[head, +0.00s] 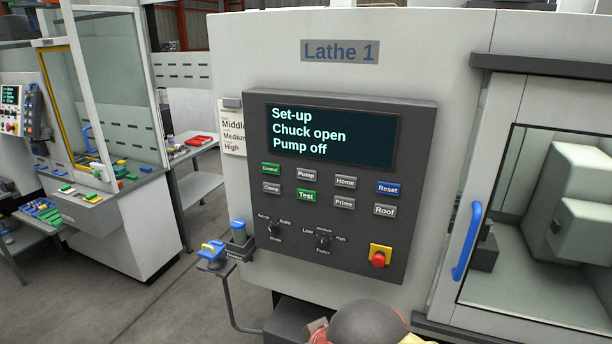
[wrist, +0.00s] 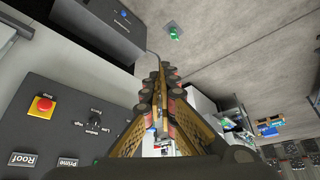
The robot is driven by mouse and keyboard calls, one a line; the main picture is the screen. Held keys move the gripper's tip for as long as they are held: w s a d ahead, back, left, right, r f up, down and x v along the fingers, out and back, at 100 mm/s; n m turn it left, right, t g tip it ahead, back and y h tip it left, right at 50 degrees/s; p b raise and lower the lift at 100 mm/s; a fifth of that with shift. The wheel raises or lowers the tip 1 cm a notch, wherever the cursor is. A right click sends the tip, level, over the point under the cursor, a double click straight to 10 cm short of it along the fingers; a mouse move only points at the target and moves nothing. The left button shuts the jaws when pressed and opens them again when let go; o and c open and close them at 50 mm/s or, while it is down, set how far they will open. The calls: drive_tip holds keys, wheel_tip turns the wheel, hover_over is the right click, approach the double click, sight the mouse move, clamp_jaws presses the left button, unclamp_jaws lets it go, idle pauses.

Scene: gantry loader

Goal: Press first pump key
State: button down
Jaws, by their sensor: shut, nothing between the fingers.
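The Pump key (head: 306,174) is a grey key in the top row of the dark control panel (head: 420,130), between the green Control key (head: 271,169) and the Home key (head: 345,182). The screen (head: 330,135) reads Set-up, Chuck open, Pump off. In the wrist view my gripper (wrist: 163,75) is shut and empty, out in front of the panel's lower part. The Pump key does not show in the wrist view; the Prime key (wrist: 68,162) and Roof key (wrist: 22,159) do. In the head view part of my arm shows at the bottom, below the panel.
A red stop button (head: 378,257) on yellow and two rotary knobs (head: 323,241) sit below the keys. The lathe door has a blue handle (head: 467,242) at right. A small holder with a blue and yellow item (head: 212,250) juts out at the panel's lower left.

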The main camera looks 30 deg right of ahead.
sight(301, 178)
drive_tip(key=w+d+r+m+t+h+p, duration=0.1)
drive_tip(key=w+d+r+m+p, duration=0.3)
drive_tip(key=w, duration=0.7)
drive_tip(key=w+d+r+m+t+h+p, duration=0.1)
drive_tip(key=w+d+r+m+t+p, duration=0.2)
drive_tip(key=w+m, duration=0.8)
drive_tip(key=w+d+r+m+t+p, duration=0.3)
drive_tip(key=w+d+r+m+p, duration=0.3)
drive_tip(key=w+p, duration=0.4)
drive_tip(key=w+d+m, duration=0.1)
drive_tip(key=w+m, duration=0.1)
drive_tip(key=shift+d+r+m+h+p, duration=0.2)
drive_tip(key=shift+r+m+h+p, duration=0.1)
drive_tip(key=shift+m+h, duration=0.1)
drive_tip(key=shift+w+d+p, duration=0.8)
drive_tip(key=shift+w+d, duration=0.1)
drive_tip(key=shift+d, duration=0.25)
drive_tip(key=shift+w+d+p, duration=0.8)
drive_tip(key=shift+w+d, duration=0.05)
drive_tip(key=shift+d, duration=0.3)
drive_tip(key=shift+w+d+p, duration=0.8)
drive_tip(key=shift+w+d, duration=0.1)
drive_tip(key=shift+d, duration=0.25)
drive_tip(key=shift+d, duration=0.1)
drive_tip(key=shift+w+d+p, duration=0.25)
drive_tip(key=shift+d+p, duration=0.05)
drive_tip(key=shift+p, duration=0.1)
